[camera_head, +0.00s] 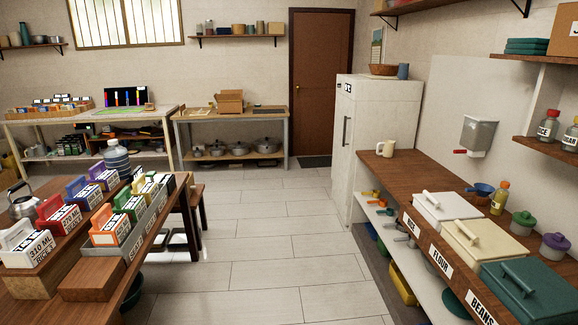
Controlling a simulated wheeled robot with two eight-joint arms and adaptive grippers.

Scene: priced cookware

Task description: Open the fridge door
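The white fridge (376,140) stands at the back right, beyond the end of the right-hand counter. Its front faces left toward the aisle, and its door (343,150) looks shut. A dark vertical handle (345,132) is on the door. A small dark label is near the door's top. Neither of my grippers shows in the head view.
The tiled floor (270,235) is clear up to the fridge. A wooden table (95,285) with priced boxes borders it on the left. The right counter (385,172) holds a mug (387,148) and labelled bins. A brown door (320,80) is at the back.

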